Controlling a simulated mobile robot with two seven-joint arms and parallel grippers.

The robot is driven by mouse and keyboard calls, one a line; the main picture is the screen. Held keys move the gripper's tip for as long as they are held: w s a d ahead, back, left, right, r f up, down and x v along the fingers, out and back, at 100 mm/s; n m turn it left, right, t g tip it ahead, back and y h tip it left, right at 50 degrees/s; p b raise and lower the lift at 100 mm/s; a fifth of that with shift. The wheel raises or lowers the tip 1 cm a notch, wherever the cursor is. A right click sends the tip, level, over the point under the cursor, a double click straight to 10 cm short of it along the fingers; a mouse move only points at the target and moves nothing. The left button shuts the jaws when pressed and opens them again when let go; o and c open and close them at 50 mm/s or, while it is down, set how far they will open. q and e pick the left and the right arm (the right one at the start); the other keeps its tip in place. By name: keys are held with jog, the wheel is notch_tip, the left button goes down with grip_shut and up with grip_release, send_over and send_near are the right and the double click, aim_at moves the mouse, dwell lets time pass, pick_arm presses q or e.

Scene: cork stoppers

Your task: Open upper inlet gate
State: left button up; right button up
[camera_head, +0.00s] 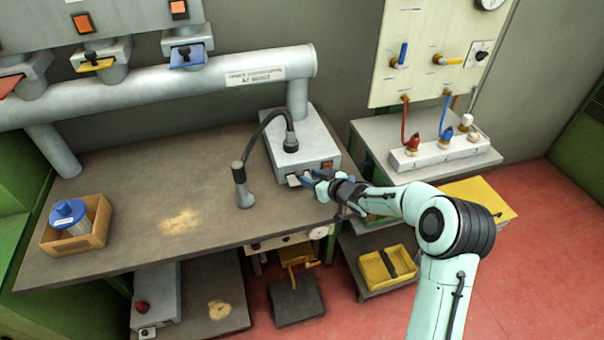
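Gate-like fittings sit along the grey pipe (200,88) at the upper left. One has a red plate (10,86), one a yellow plate (97,64) and one a blue plate (187,55). I cannot tell which of them, if any, is the upper inlet gate. My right gripper (312,183) is at the front of a grey box (300,145) on the bench, close to a white switch (295,180). Whether it touches the switch is unclear. Its fingers are small and dark, so their opening cannot be made out. My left gripper is not in view.
A cardboard box (88,240) with a blue-lidded jar stands at left. A panel with valves (430,60) hangs at right. The bench middle (150,185) is mostly clear.

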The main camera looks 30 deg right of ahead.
aim_at(301, 173)
jog(key=x, duration=0.5)
jog(key=shift+w+r, duration=0.1)
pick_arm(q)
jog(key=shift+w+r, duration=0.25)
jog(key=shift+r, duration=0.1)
